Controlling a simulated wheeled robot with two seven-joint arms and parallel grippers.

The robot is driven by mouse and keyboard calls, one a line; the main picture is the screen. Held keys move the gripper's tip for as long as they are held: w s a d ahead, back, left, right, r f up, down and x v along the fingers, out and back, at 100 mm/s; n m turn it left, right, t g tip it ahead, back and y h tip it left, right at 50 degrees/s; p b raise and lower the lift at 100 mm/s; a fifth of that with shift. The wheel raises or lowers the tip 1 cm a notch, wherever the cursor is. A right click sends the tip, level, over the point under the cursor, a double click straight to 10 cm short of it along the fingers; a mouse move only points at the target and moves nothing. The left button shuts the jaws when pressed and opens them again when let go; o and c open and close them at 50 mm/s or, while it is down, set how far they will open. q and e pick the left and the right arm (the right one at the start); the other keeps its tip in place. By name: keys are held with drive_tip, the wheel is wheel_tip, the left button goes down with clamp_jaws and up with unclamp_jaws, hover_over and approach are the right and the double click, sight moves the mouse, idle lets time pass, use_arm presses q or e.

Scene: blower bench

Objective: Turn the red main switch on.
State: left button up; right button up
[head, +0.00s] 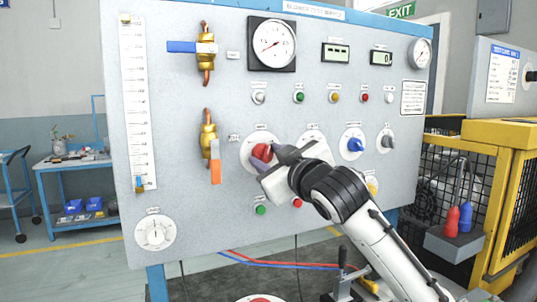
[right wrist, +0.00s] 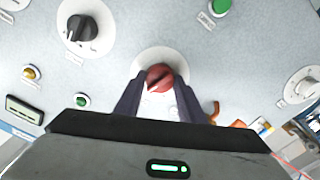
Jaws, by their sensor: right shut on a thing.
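The red main switch (head: 262,152) is a round red knob on a white disc on the upright grey panel (head: 180,95). My right gripper (head: 259,166) is at it from the lower right, with its fingers on the knob. In the right wrist view the red knob (right wrist: 160,78) sits between the two dark fingertips, and the gripper (right wrist: 158,92) is shut on it. The knob carries a dark slanted line. Part of the disc is hidden behind the gripper. My left gripper is not in view.
Green (head: 260,210) and red (head: 297,202) buttons lie below. A yellow cage (head: 500,130) stands at right.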

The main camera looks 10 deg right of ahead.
drive_tip(key=m, duration=0.5)
drive_tip(key=shift+m, duration=0.3)
idle(0.4)
drive_tip(key=o, duration=1)
drive_tip(key=shift+o, duration=0.2)
drive_tip(key=shift+s, duration=0.15)
drive_tip(key=shift+s, duration=0.3)
drive_tip(key=s+d+b, duration=0.1)
drive_tip(key=s+d, duration=0.1)
drive_tip(key=s, duration=0.7)
drive_tip(key=shift+s, duration=0.15)
